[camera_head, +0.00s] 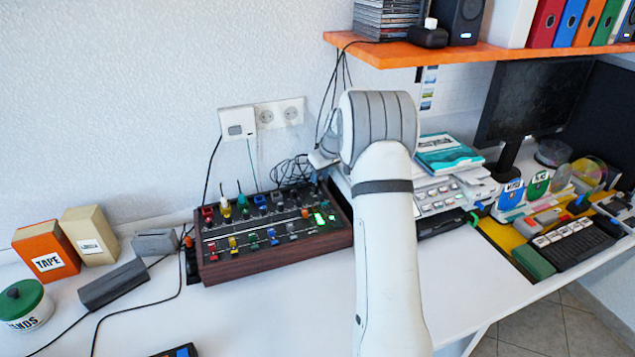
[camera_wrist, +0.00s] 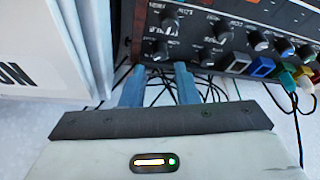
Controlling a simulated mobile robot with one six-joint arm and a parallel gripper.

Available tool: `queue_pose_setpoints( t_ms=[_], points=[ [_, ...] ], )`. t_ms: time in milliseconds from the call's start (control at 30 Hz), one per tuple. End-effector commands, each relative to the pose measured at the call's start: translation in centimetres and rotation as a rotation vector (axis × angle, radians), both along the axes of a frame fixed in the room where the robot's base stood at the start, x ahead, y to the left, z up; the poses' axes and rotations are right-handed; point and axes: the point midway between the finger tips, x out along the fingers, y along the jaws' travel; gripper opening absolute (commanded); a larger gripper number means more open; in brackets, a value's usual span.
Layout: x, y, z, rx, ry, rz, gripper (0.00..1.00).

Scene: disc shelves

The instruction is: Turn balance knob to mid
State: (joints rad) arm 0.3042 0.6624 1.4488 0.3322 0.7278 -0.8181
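A mixer-like console with wood-coloured sides (camera_head: 277,257) and a dark, knob-covered panel stands left of my arm in the head view. Its dark panel (camera_wrist: 190,48) fills the top right of the wrist view, with several black knobs. The labels are too blurred to read, so I cannot tell which knob is the balance knob. My gripper (camera_wrist: 158,72) has two blue-grey fingers, apart with nothing visible between them. The fingertips are near the panel's lower left edge, below the nearest knobs, and I see no clear contact. My arm hides the gripper in the head view.
Coloured plugs (camera_wrist: 287,78) and loose cables are right of the fingers. A white box (camera_wrist: 32,55) is at the left. In the head view, an orange shelf (camera_head: 440,54) overhangs behind my arm, and a grey case (camera_head: 113,283) lies left of the console.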

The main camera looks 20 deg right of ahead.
Motion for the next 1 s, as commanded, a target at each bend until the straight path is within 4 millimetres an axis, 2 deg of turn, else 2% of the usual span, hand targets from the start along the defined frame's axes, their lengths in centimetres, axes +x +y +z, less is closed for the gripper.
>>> queue_pose_setpoints(
  t_ms=[100,200,500,567,667,1000],
  points=[
    [-0.6,-0.3,1.6,0.0,-0.001,-0.001,0.28],
    [-1.0,-0.3,2.3,0.0,0.001,-0.001,0.28],
    [-1.1,-0.4,2.6,-0.001,0.002,0.0,0.28],
    [-1.1,-0.4,2.6,0.0,0.003,-0.001,0.32],
    [-0.7,-0.2,2.9,0.006,0.022,-0.013,0.4],
    [2.1,0.7,3.9,0.017,0.281,-0.266,0.4]
  ],
)
